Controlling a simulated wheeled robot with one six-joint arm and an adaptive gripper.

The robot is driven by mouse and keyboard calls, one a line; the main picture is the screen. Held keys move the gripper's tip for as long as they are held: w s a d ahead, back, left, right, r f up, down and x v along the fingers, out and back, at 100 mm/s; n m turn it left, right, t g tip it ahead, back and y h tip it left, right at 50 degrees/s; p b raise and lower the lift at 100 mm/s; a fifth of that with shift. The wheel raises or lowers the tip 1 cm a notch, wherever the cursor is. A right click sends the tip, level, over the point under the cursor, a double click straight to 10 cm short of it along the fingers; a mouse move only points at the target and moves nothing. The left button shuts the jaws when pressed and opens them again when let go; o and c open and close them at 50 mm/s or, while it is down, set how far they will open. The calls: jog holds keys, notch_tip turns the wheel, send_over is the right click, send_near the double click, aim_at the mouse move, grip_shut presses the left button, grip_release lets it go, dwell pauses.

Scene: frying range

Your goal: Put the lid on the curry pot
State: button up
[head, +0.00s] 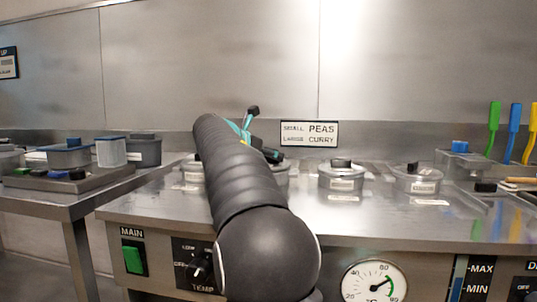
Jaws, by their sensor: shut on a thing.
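My gripper (262,148) is behind my dark ribbed arm, above the counter's back half. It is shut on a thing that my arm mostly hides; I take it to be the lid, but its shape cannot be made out. A steel pot (282,174) shows only its right edge beside my arm, below the gripper. Another pot (191,174) shows partly on the arm's left. A sign (309,134) on the wall reads small peas, large curry. Which pot holds curry cannot be told.
Two pots with black-knobbed lids, one in the middle (342,180) and one further right (417,182), sit in the steel counter (140,208). Grey containers (67,155) stand on the left table. Coloured-handled utensils (513,130) stand at right. The counter's front strip is mostly clear.

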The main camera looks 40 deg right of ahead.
jog(key=shift+f, duration=0.1)
dwell(0.3)
jog(key=o, duration=1.3)
jog(key=shift+o, duration=1)
notch_tip(320, 180, up, 3)
jog(key=p, duration=0.3)
jog(key=shift+f, duration=0.1)
jog(key=shift+r, duration=2.1)
